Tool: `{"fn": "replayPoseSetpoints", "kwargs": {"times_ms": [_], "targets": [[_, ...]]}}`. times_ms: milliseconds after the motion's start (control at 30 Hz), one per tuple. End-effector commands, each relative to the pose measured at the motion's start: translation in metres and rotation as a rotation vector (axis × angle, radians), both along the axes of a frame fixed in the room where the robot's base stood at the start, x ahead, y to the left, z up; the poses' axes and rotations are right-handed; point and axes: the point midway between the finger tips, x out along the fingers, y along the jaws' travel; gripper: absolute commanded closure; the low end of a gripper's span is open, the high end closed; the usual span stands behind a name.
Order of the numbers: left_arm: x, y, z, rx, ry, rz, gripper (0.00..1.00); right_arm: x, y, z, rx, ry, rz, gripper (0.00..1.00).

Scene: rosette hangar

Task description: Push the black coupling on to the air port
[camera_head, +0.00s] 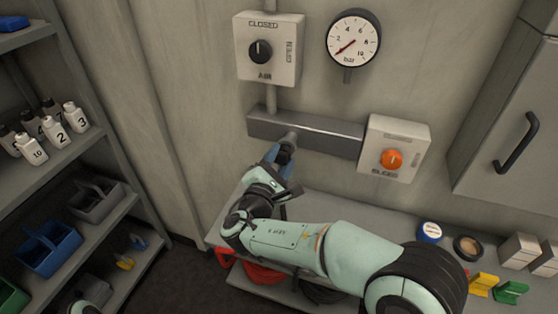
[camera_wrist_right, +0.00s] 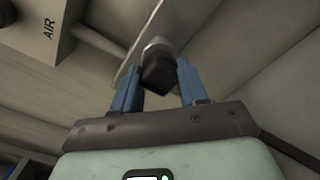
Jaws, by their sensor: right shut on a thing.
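My right gripper (camera_head: 280,160) is up at the grey wall bar (camera_head: 333,140). In the right wrist view its two blue fingers (camera_wrist_right: 158,84) stand either side of the black coupling (camera_wrist_right: 158,73), and it is shut on it. The silver metal air port (camera_wrist_right: 156,46) shows just beyond the coupling, in line with it. The port also shows in the head view (camera_head: 290,136), in front of the bar's left part. The coupling and port look close together or touching; I cannot tell whether the coupling is seated.
Above the bar are the AIR valve box (camera_head: 269,50) with a black knob and a gauge (camera_head: 353,40). A box with an orange knob (camera_head: 393,158) adjoins the bar's right end. A bench (camera_head: 335,200) runs below. A shelf (camera_head: 70,155) with bottles and bins stands left.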

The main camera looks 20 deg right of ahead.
Motion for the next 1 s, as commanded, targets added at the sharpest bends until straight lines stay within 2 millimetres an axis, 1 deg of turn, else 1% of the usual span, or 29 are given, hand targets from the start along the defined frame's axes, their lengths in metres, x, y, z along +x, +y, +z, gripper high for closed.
{"fn": "replayPoseSetpoints", "kwargs": {"times_ms": [333,367,400,433,767,867,1000], "targets": [[0.000,0.000,0.001,0.000,0.000,0.000,0.27,0.006,-0.004,0.000,0.000,-0.001,-0.001,0.93],[0.000,0.000,0.001,0.000,0.000,0.000,0.27,0.006,-0.004,0.000,0.000,-0.001,-0.001,0.47],[0.000,0.000,0.001,0.000,0.000,0.000,0.27,0.006,-0.004,0.000,0.000,-0.001,-0.001,0.34],[0.000,0.000,0.001,0.000,0.000,0.000,0.27,0.006,-0.004,0.000,0.000,-0.001,-0.001,0.27],[0.000,0.000,0.000,0.000,0.000,0.000,0.27,0.004,-0.002,0.000,0.000,0.001,0.001,0.27],[-0.001,0.000,-0.002,0.000,0.001,0.000,0.27,-0.004,0.003,-0.001,0.001,0.000,0.002,0.27],[-0.003,0.000,-0.008,0.000,0.003,0.000,0.27,-0.025,0.019,-0.001,0.002,0.001,0.006,0.27]]}}
